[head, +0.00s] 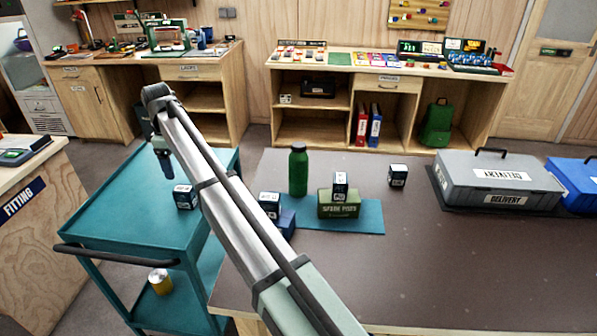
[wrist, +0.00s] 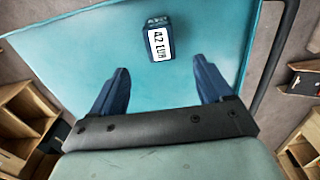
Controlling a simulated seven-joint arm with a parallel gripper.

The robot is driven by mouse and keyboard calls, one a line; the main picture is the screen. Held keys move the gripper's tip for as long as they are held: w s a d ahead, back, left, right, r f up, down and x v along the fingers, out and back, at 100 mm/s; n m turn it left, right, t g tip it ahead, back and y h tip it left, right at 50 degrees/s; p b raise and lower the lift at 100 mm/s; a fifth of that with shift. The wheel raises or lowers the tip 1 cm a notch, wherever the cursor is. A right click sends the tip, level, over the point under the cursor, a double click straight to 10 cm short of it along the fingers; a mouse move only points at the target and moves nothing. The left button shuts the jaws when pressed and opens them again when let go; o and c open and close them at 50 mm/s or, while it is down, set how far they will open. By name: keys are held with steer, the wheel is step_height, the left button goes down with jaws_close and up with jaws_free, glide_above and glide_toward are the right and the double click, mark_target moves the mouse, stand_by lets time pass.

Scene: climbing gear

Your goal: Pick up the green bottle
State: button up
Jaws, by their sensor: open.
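The green bottle (head: 298,170) stands upright on the dark table, at the far left part of the table top, left of a green box. My gripper (head: 168,172) hangs over the teal cart (head: 115,221), well to the left of the bottle and apart from it. In the wrist view my gripper (wrist: 162,88) has its two blue fingers spread with nothing between them. A small dark box with a white label (wrist: 159,40) lies on the cart beyond the fingertips; it also shows in the head view (head: 185,197). The bottle is not in the wrist view.
Right of the bottle are a green labelled box (head: 338,205) with a small box (head: 340,185) on top, and another small box (head: 397,175). A blue box (head: 287,222) is partly hidden by my arm. A grey delivery case (head: 497,183) stands farther right. The table front is clear.

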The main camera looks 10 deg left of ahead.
steer(key=shift+o, duration=0.2)
steer(key=o, duration=0.4)
steer(key=shift+c, duration=0.2)
steer(key=w+d+r+m, duration=0.1)
steer(key=w+d+m, duration=0.1)
steer(key=w+d, duration=0.85)
steer(key=m+y, duration=0.3)
steer(key=y, duration=0.2)
glide_toward(303, 146)
steer(key=shift+n, duration=0.3)
steer(key=x, duration=0.8)
steer(key=shift+r, duration=0.1)
steer(key=shift+w+a+x, duration=0.1)
steer(key=shift+w+x, duration=0.05)
steer(key=shift+x, duration=0.8)
steer(key=shift+w+a+x, duration=0.1)
steer(key=shift+w+x, duration=0.1)
steer(key=shift+x, duration=0.75)
steer(key=shift+w+x, duration=0.15)
steer(key=shift+x, duration=0.8)
